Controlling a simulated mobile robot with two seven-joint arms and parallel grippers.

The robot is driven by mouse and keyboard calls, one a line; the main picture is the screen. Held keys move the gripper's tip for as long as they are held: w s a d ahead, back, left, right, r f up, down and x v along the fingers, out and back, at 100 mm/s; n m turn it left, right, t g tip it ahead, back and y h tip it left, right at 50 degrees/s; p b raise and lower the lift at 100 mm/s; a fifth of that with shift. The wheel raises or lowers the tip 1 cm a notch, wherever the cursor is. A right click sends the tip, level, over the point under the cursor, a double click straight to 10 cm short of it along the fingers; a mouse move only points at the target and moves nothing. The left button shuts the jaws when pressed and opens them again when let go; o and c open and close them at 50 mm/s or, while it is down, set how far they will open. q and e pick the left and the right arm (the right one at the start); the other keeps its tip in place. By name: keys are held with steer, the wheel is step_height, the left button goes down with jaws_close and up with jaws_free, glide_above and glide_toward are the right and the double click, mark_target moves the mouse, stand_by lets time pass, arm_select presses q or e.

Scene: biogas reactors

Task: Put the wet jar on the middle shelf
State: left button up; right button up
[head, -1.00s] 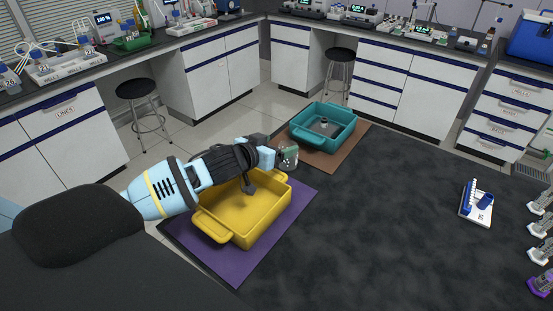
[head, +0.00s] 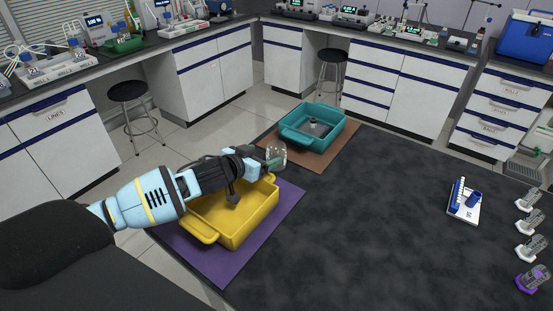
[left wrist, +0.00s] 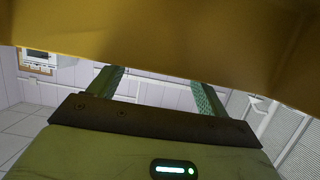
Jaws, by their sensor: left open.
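A clear glass jar (head: 277,151) stands upright in the head view, just beyond the far corner of the yellow tray (head: 238,233). My left gripper (head: 270,166) reaches over the tray to the jar's near side. Its fingers are open; whether they touch the jar I cannot tell. In the left wrist view my left gripper (left wrist: 158,90) shows two green-padded fingers spread apart, with no jar visible between them. The yellow tray (left wrist: 170,40) fills the top there. Whether the jar is wet is too small to see. I cannot make out a middle shelf. My right gripper is not in view.
The yellow tray sits on a purple mat (head: 284,213). A teal tray (head: 340,132) holding a small grey object sits on a brown mat (head: 268,139). A blue-and-white rack (head: 465,208) and several small devices stand right. The dark bench (head: 370,230) is clear in the middle.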

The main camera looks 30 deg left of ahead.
mark_target(271, 153)
arm_select(q)
steer(key=shift+d+x, duration=0.2)
steer(key=shift+x, duration=2.35)
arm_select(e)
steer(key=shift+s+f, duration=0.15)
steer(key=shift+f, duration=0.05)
arm_select(q)
steer(key=shift+c, duration=0.5)
